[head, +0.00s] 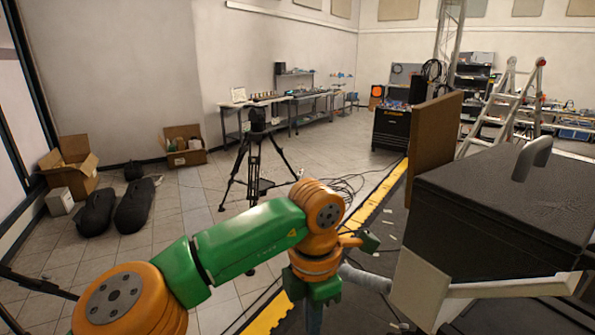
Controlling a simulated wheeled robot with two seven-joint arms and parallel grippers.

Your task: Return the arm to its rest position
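My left arm, in green and orange, comes in from the lower left of the head view. It reaches to an orange joint in the lower middle, then bends downward toward the bottom edge. No gripper fingers can be made out at its lower end. Small orange and green parts show just right of the joint, and I cannot tell what they belong to. My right arm and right gripper do not show. I see no object held.
A black case (500,210) with a grey handle stands close on the right, beside a brown panel (434,135). A black tripod (254,165) stands beyond the arm. A yellow floor strip (376,200) runs past it. Dark bags (134,205) and open boxes (70,170) lie left.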

